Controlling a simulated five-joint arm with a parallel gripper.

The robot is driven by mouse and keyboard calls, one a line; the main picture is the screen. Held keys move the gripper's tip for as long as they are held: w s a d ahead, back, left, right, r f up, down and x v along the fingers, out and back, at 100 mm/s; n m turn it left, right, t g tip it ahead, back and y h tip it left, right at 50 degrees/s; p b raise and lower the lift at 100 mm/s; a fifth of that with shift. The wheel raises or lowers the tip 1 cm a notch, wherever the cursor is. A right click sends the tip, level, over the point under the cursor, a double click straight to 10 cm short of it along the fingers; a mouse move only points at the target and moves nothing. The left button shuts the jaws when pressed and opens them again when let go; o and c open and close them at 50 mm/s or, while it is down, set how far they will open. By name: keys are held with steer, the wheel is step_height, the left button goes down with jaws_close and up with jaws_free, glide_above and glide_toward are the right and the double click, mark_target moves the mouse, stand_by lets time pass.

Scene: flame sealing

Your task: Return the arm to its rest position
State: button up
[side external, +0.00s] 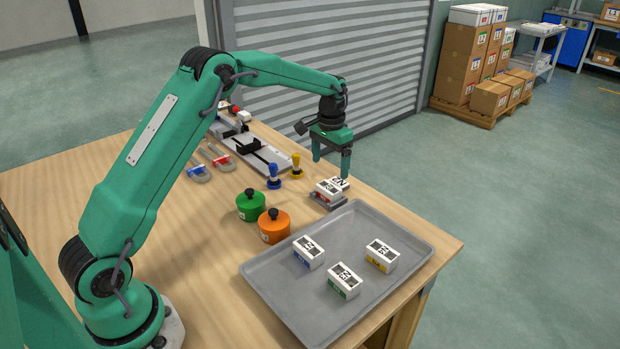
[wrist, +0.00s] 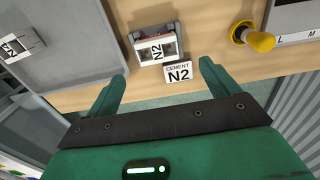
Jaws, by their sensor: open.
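My gripper (side external: 331,160) is green and points down. Its two fingers stand apart with nothing between them. It hangs above a small block with a white top and some red (side external: 327,187), which sits in a grey holder (side external: 321,202) near the table's far edge. In the wrist view the gripper (wrist: 163,82) is open. The same block (wrist: 157,48) shows there in its holder, marked N2, with a white "CEMENT N2" label (wrist: 178,73) beside it. I cannot tell the exact gap between fingertips and block.
A grey tray (side external: 395,228) holds white blocks with blue, green and yellow bands. Green (side external: 251,205) and orange (side external: 274,226) lidded pots, blue (side external: 274,176) and yellow (side external: 296,166) stamps, and a grey fixture (side external: 262,158) stand nearby. The wooden table (side external: 210,262) is bare at front left.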

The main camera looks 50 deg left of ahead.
steer(key=shift+r, duration=0.15)
steer(key=s+d+r+t, duration=0.1)
steer(key=s+d+r, duration=0.2)
steer(key=s+r, duration=0.45)
steer(key=s+d+r+t, duration=0.2)
steer(key=s+d+r, duration=0.1)
steer(key=s+r, duration=0.45)
steer(key=s+d+t, duration=0.2)
steer(key=s+d, duration=0.1)
steer(key=s, duration=1.7)
steer(key=shift+d+f+t, duration=0.15)
steer(key=shift+d+t, duration=0.05)
steer(key=shift+t, duration=0.1)
